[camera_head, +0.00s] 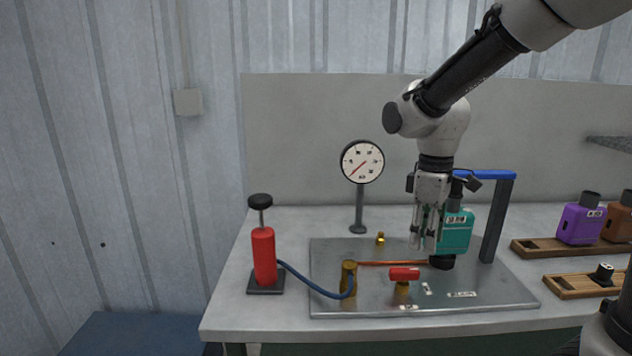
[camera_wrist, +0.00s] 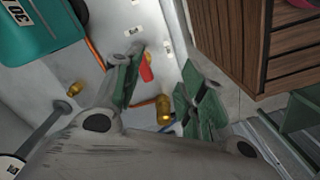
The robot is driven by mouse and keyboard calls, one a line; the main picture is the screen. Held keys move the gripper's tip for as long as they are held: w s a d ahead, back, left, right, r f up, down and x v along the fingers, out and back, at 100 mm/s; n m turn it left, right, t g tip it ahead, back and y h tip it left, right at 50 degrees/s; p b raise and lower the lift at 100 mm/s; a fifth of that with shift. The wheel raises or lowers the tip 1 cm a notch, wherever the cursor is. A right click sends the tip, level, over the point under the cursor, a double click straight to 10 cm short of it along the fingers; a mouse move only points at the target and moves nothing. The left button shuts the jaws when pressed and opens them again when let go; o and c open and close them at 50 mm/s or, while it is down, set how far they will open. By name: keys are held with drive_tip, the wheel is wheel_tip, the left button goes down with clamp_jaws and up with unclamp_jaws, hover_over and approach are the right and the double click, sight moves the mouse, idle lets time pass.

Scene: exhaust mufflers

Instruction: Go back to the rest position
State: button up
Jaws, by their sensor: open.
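My gripper (camera_head: 427,240) points down over the metal plate (camera_head: 335,262), just in front of and left of the teal muffler block (camera_head: 456,236). In the wrist view my gripper (camera_wrist: 160,90) has its green-grey fingers spread apart with nothing between them. The teal block (camera_wrist: 38,28) shows at the upper left there, to one side of the fingers. In the head view the block stands on a black base beside the blue-topped clamp frame (camera_head: 497,215). My gripper hides part of the block's left side, and I cannot tell whether they touch.
A red pump (camera_head: 263,255) with a blue hose (camera_head: 315,286) stands left of the plate. A dial gauge (camera_head: 362,162) stands behind it. A red-handled valve (camera_head: 404,275) and brass fitting (camera_head: 349,278) are on the plate.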

drive_tip(key=s+d+r+m+t, duration=0.2)
drive_tip(key=s+d+r+m, duration=0.2)
drive_tip(key=s+d+m, duration=0.1)
drive_tip(key=s+d+r+m+t, duration=0.2)
drive_tip(key=s+d+m, duration=0.3)
drive_tip(key=s+d, duration=0.3)
drive_tip(key=shift+s+r+m+t, duration=0.4)
drive_tip(key=shift+s+r, duration=0.45)
drive_tip(key=shift+s, duration=0.35)
idle(2.7)
